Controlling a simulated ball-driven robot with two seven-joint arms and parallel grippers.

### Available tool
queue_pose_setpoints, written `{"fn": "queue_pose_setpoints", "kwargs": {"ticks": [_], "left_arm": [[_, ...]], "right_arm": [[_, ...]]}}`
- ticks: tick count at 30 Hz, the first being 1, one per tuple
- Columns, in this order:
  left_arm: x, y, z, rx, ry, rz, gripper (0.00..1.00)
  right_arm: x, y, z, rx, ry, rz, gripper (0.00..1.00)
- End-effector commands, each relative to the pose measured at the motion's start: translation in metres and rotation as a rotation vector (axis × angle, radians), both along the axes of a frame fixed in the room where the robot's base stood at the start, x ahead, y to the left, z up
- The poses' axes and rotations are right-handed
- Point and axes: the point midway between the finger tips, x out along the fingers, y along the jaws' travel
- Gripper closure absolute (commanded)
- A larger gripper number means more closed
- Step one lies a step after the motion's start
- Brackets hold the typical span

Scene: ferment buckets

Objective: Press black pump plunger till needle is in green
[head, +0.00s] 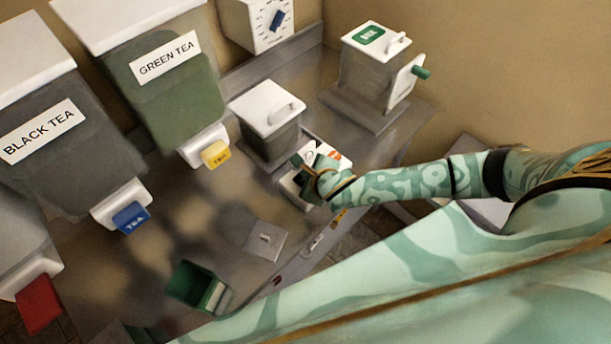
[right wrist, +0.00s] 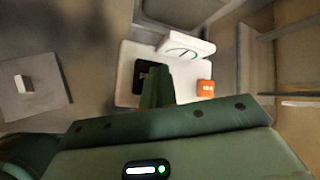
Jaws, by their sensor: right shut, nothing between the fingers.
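The pump is a white unit (right wrist: 127,62) on the metal counter, with a black plunger (right wrist: 143,72), an orange button (right wrist: 205,89) and a white gauge (right wrist: 186,46) with a green arc. Its needle is too small to make out. In the head view the pump's white body (head: 288,188) is mostly hidden by my right gripper (head: 304,170). My right gripper is shut and empty, pointing down at the pump. In the right wrist view its green fingertips (right wrist: 157,78) overlap the black plunger; I cannot tell whether they touch it. My left gripper is not in view.
A lidded white-topped container (head: 270,110) stands just behind the pump. Tea dispensers labelled BLACK TEA (head: 50,130) and GREEN TEA (head: 165,62) stand left. A green open box (head: 196,286) and a grey plate with a knob (head: 265,241) lie in front. Another dispenser (head: 372,60) stands behind right.

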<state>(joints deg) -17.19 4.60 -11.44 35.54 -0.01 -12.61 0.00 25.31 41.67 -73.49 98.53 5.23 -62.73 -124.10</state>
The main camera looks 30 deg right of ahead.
Motion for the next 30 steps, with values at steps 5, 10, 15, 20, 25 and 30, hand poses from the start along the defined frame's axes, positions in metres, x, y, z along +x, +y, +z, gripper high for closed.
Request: {"fn": "queue_pose_setpoints", "kwargs": {"ticks": [5, 10, 15, 20, 25, 30], "left_arm": [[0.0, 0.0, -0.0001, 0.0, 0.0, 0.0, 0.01], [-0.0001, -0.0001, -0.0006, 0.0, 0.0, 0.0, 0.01], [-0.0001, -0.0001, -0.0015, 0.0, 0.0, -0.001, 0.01], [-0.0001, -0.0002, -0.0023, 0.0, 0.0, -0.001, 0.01], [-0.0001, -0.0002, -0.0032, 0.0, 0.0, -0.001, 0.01], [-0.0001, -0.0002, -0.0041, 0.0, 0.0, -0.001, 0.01]], "right_arm": [[-0.0001, 0.0001, -0.0001, 0.0, 0.0, 0.0, 1.0], [-0.0001, 0.0001, -0.0009, 0.0, 0.0, 0.0, 1.0], [-0.0001, 0.0002, -0.003, 0.0, 0.001, 0.001, 1.0], [-0.0001, 0.0001, -0.005, 0.0, 0.001, 0.0, 1.0], [-0.0002, -0.0001, -0.0072, 0.0, 0.001, 0.0, 1.0], [-0.0003, -0.0001, -0.0093, 0.0, 0.001, 0.0, 1.0]]}}
